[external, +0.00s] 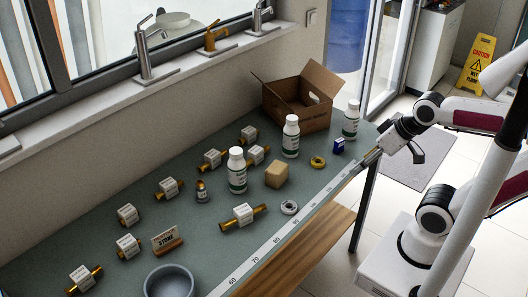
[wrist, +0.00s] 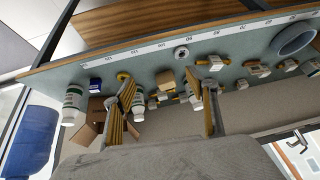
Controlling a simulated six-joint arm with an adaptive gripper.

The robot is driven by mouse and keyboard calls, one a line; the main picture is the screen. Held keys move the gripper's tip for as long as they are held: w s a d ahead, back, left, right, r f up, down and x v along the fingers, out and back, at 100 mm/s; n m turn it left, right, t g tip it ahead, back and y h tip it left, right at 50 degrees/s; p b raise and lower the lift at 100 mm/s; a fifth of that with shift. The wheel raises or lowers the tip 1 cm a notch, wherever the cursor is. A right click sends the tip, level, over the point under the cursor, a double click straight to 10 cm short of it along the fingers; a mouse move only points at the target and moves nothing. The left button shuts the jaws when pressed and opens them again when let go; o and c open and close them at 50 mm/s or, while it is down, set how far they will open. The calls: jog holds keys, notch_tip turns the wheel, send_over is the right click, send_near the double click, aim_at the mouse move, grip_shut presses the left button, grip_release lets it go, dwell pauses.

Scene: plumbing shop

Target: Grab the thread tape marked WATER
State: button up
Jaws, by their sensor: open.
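Two tape rolls lie on the grey-green bench. A yellow roll (external: 318,162) is near the right end, and a white-grey roll (external: 289,207) is by the ruler strip. I cannot read WATER on either one. In the wrist view the yellow roll (wrist: 123,75) is partly behind a finger, and the white roll (wrist: 181,52) shows between and beyond the fingers. My gripper (external: 371,157) is at the bench's right edge, apart from both rolls. In the wrist view its two fingers (wrist: 160,84) are spread with nothing held.
White bottles (external: 291,136), a tan block (external: 276,174) and a blue box (external: 338,146) stand near the rolls. An open carton (external: 302,98) is at the back. Several labelled brass fittings, a sign (external: 166,240) and a grey bowl (external: 170,282) are further left.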

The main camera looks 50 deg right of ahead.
jog(key=w+a+f+m+t+y, duration=0.1)
jog(key=w+a+f+m+t, duration=0.15)
jog(key=w+a, duration=0.7)
jog(key=w+a+f+m+t+y, duration=0.15)
jog(key=w+a+f, duration=0.25)
jog(key=w+a, duration=0.6)
jog(key=f+m+h, duration=0.1)
jog(key=f, duration=0.2)
jog(key=a+f+m+h, duration=0.1)
jog(key=f+h, duration=0.1)
jog(key=f, duration=0.2)
jog(key=f+h, duration=0.1)
jog(key=f, duration=0.3)
jog(key=shift+a+m+t+h, duration=0.25)
jog(key=shift+a+m+t, duration=0.05)
jog(key=shift+m, duration=0.1)
jog(key=s+d+f+h, duration=0.2)
jog(key=f+h, duration=0.1)
jog(key=shift+s+t, duration=0.3)
jog(key=shift+s, duration=0.05)
jog(key=s+d+h, duration=0.1)
jog(key=s+d+t+h, duration=0.1)
jog(key=s+d+f+h, duration=0.1)
jog(key=s, duration=0.1)
jog(key=shift+s+h, duration=0.1)
jog(key=shift+h, duration=0.2)
jog(key=shift+s+d+r+t+h, duration=0.25)
jog(key=shift+s+d+t+h, duration=0.2)
jog(key=shift+s, duration=0.2)
jog(key=shift+a, duration=0.1)
